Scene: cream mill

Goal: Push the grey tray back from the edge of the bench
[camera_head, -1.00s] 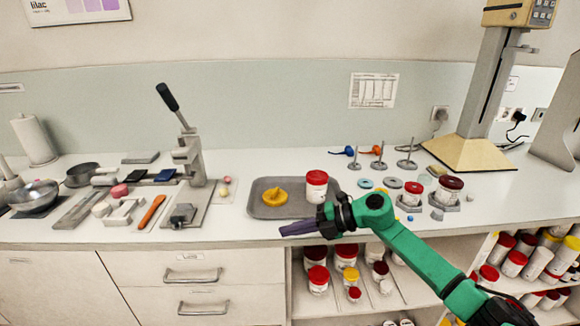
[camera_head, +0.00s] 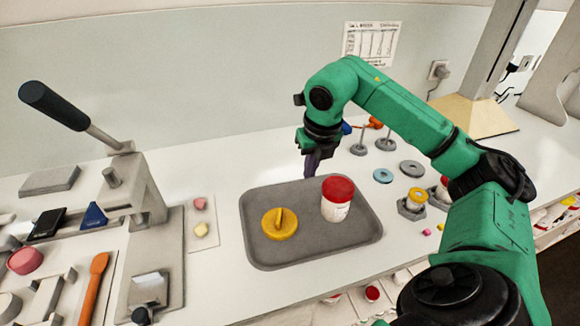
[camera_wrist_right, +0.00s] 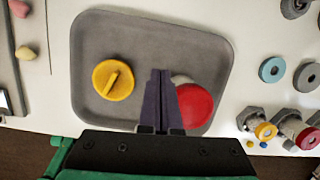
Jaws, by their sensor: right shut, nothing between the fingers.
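The grey tray (camera_head: 300,248) lies on the white bench, its near side close to the bench's front edge. It holds a yellow lid-like piece with a raised grip (camera_head: 280,223) on the left and a white jar with a red lid (camera_head: 337,198) on the right. My right gripper (camera_head: 311,170) is shut and empty, pointing down by the tray's far rim in the head view. In the right wrist view its dark fingers (camera_wrist_right: 161,75) overlap the tray (camera_wrist_right: 160,30) between the yellow piece and the jar. I cannot tell their height or any contact. My left gripper is out of view.
A lever press (camera_head: 140,200) stands left of the tray, with an orange spatula (camera_head: 95,285) beside it. Weights, rings and small jars (camera_head: 417,197) stand on the right. Bare bench lies behind the tray. Red-lidded jars sit on shelves below.

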